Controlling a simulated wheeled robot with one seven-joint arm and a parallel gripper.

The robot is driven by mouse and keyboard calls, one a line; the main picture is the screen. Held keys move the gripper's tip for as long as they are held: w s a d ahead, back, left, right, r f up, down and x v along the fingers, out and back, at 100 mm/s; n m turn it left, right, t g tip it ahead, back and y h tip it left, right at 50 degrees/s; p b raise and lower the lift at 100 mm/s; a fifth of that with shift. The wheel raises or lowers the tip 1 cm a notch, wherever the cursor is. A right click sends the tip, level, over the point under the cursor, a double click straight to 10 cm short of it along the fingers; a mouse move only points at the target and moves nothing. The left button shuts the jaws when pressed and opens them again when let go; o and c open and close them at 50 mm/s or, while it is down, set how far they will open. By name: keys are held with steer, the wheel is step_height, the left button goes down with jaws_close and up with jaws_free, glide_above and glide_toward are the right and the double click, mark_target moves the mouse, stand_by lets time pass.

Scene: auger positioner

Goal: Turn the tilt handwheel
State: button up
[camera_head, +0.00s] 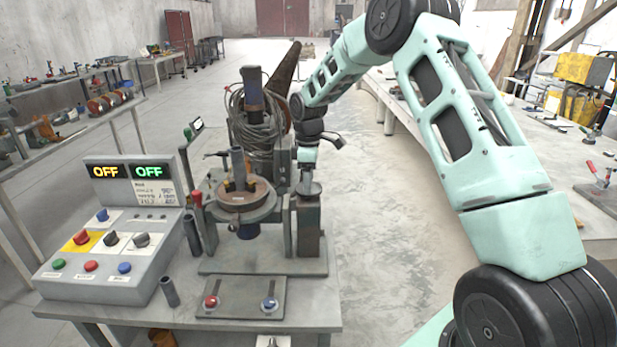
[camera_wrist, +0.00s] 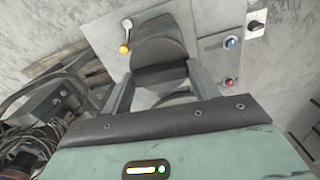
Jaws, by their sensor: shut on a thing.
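The positioner (camera_head: 235,195) stands on the bench, with a round dark plate on top and a post at its right. My gripper (camera_head: 308,180) points down at the top of that right post. It is shut on a grey part there, which looks like the tilt handwheel (camera_head: 310,189). Most of the wheel is hidden by my gripper. In the wrist view, a grey curved rim (camera_wrist: 178,99) shows between my two fingers, close to the gripper's dark front edge. The exact contact is hard to see.
A control box (camera_head: 110,235) with two OFF displays stands at the left. Coiled cables (camera_head: 255,130) hang behind the positioner. Floor to the right is clear.

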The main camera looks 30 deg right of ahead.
steer(key=shift+r+n, duration=0.1)
steer(key=shift+n, duration=0.5)
steer(key=o, duration=1)
step_height(320, 180, up, 17)
steer(key=b, duration=0.3)
steer(key=shift+r, duration=0.2)
